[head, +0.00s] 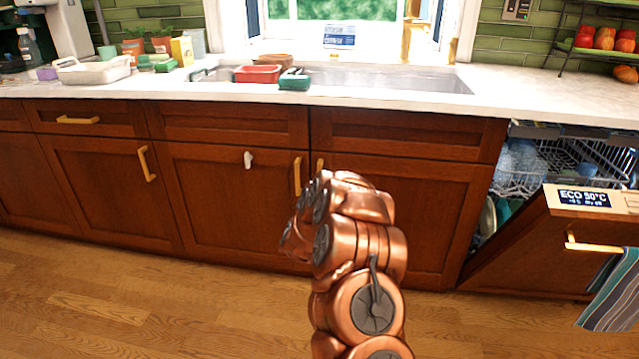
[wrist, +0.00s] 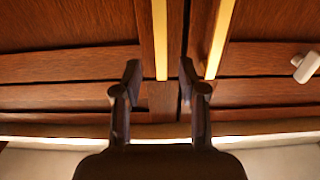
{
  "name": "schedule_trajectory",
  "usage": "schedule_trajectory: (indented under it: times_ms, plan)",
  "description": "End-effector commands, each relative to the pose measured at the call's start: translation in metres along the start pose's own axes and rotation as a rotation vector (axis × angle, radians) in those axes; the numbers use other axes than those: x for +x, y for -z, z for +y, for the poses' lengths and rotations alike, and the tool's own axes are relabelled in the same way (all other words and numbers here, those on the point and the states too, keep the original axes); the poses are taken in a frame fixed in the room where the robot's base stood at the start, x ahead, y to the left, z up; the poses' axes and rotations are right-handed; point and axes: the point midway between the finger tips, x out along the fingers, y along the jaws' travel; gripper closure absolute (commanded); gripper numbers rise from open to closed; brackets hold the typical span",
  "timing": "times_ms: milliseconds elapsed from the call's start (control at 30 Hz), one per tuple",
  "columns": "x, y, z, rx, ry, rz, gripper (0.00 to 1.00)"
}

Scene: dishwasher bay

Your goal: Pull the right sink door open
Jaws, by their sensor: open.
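The right sink door (head: 430,215) is a shut brown wood panel under the sink. Its vertical brass handle (head: 320,163) is mostly hidden behind my arm in the head view. In the wrist view, which appears upside down, this handle (wrist: 160,40) is the left one of two brass bars. My gripper (wrist: 159,78) is open, its dark fingertips on either side of that handle's end in the picture. I see nothing held, and cannot tell whether a finger touches the handle. My arm hides the gripper in the head view.
The left sink door (head: 220,205) is shut, with its brass handle (head: 297,176) close beside and a white hook (head: 248,160). An open dishwasher door (head: 560,240) with a towel (head: 612,295) leans out at right. The countertop (head: 400,101) overhangs the doors.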

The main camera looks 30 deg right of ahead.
Motion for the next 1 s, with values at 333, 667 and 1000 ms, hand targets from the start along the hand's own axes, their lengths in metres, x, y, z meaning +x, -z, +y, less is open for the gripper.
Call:
schedule_trajectory:
  times_ms: [333,667,1000]
  plan:
    - [0.025,0.000,0.000,0.001,0.001,0.000,0.58]
    - [0.060,0.000,0.000,0.000,0.000,0.001,0.58]
    - [0.076,0.001,-0.001,0.001,0.002,-0.001,0.58]
